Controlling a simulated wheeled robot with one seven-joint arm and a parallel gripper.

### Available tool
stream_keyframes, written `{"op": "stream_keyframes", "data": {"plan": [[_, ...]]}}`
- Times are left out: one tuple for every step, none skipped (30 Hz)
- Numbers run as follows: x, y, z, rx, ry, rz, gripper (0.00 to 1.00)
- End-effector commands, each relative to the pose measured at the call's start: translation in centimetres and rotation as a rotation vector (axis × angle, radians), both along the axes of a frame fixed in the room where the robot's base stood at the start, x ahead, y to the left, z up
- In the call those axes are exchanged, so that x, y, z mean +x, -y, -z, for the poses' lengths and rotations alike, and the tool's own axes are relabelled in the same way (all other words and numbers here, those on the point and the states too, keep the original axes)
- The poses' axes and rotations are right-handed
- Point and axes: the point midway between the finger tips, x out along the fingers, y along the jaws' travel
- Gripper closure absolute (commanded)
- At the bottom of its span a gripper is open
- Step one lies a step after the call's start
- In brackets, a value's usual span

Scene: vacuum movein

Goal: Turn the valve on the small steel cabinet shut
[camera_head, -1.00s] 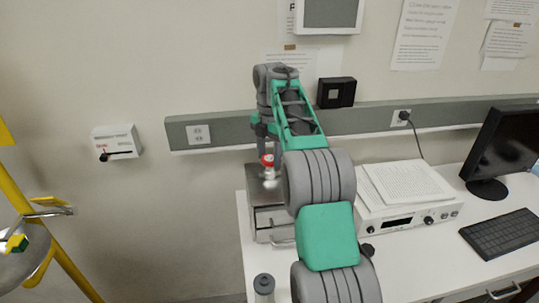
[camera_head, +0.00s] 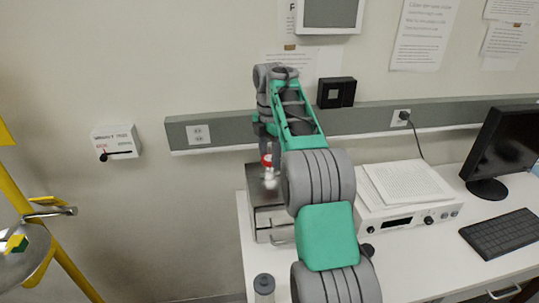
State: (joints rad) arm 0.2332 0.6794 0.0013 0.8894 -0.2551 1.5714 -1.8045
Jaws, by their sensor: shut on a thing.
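The small steel cabinet (camera_head: 264,222) stands on the left end of the white bench, partly hidden behind my arm. The valve (camera_head: 267,160) shows as a small red part with a pale, shiny piece below it, above the cabinet's top. My gripper (camera_head: 266,146) is at the valve, reaching down from above. It is shut on the valve, though its fingertips are small and mostly hidden by my arm. The valve's exact angle is too small to tell.
A white instrument (camera_head: 400,218) with papers on top stands right of my arm. A grey-capped bottle (camera_head: 264,285) stands at the bench's front left. A monitor (camera_head: 505,150) and keyboard (camera_head: 502,233) are at right. A grey rail (camera_head: 235,128) runs along the wall behind.

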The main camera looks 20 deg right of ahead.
Motion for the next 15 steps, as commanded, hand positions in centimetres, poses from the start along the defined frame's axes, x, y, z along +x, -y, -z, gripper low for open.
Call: {"op": "stream_keyframes", "data": {"plan": [[-0.01, -0.02, 0.02, 0.000, -0.001, 0.037, 0.92], [-0.01, -0.02, 0.02, 0.000, -0.001, 0.063, 0.92], [0.00, -0.01, 0.02, 0.000, -0.001, 0.100, 0.92], [0.00, -0.01, 0.01, 0.000, -0.001, 0.128, 0.92], [0.00, -0.01, 0.01, 0.000, -0.001, 0.156, 0.92], [0.01, 0.00, 0.01, 0.000, -0.001, 0.195, 0.92], [0.01, 0.00, 0.00, 0.000, -0.001, 0.223, 0.92], [0.01, 0.00, 0.00, 0.000, -0.001, 0.252, 0.92], [0.02, -0.01, -0.01, 0.000, 0.000, 0.290, 0.92], [0.02, -0.01, -0.01, 0.000, 0.000, 0.319, 0.92], [0.02, -0.01, -0.01, 0.000, 0.000, 0.347, 0.92], [0.03, -0.01, -0.01, 0.000, 0.000, 0.386, 0.92], [0.03, 0.00, -0.01, 0.000, 0.000, 0.415, 0.92], [0.03, 0.00, 0.00, 0.000, 0.000, 0.443, 0.92], [0.03, 0.00, 0.00, 0.000, -0.001, 0.481, 0.92]]}}
